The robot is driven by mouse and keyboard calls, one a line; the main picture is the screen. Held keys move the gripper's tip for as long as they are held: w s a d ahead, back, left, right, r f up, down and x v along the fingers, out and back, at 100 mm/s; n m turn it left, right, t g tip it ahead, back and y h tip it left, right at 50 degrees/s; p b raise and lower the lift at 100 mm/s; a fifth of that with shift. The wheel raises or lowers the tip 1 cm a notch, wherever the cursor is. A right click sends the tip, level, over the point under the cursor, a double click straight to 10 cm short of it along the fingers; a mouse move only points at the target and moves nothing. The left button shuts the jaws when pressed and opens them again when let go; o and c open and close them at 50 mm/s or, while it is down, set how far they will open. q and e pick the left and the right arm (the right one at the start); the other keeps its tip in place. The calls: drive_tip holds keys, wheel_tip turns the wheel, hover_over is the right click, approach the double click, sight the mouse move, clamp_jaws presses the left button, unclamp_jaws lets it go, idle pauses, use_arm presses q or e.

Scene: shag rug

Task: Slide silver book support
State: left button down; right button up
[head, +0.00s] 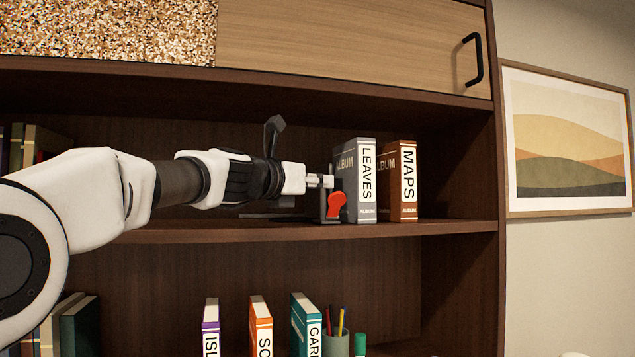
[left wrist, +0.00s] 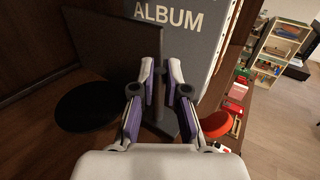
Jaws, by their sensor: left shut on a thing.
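The silver book support (head: 323,206) stands on the middle shelf, against the left side of the grey LEAVES album (head: 366,180). Its grey upright plate also shows in the left wrist view (left wrist: 108,45). My left gripper (head: 326,181) reaches in from the left and is shut on the support's upright. The purple-padded fingers show on either side of it in the left wrist view (left wrist: 163,95). Part of the support is hidden by the gripper. My right gripper is not in view.
A brown MAPS album (head: 408,180) stands right of the grey one, with bare shelf (head: 455,227) beyond it up to the side wall. Several books and a pencil cup (head: 335,343) are on the shelf below. A wooden door (head: 350,40) is above.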

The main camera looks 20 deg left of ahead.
use_arm(q)
drive_tip(key=shift+w+d+r+p, duration=0.1)
drive_tip(key=shift+w+d+p, duration=0.45)
drive_tip(key=shift+d, duration=0.35)
drive_tip(key=shift+w+d, duration=0.15)
drive_tip(key=shift+d, duration=0.05)
drive_tip(key=c, duration=1.5)
unclamp_jaws()
drive_tip(key=o, duration=0.3)
drive_tip(key=shift+w, duration=0.1)
drive_tip(key=shift+w+d+f, duration=0.15)
drive_tip(key=shift+d+f, duration=0.05)
drive_tip(key=shift+d, duration=0.05)
drive_tip(key=v, duration=0.8)
drive_tip(key=shift+r, duration=0.1)
drive_tip(key=shift+w+d, duration=0.1)
drive_tip(key=shift+w, duration=0.25)
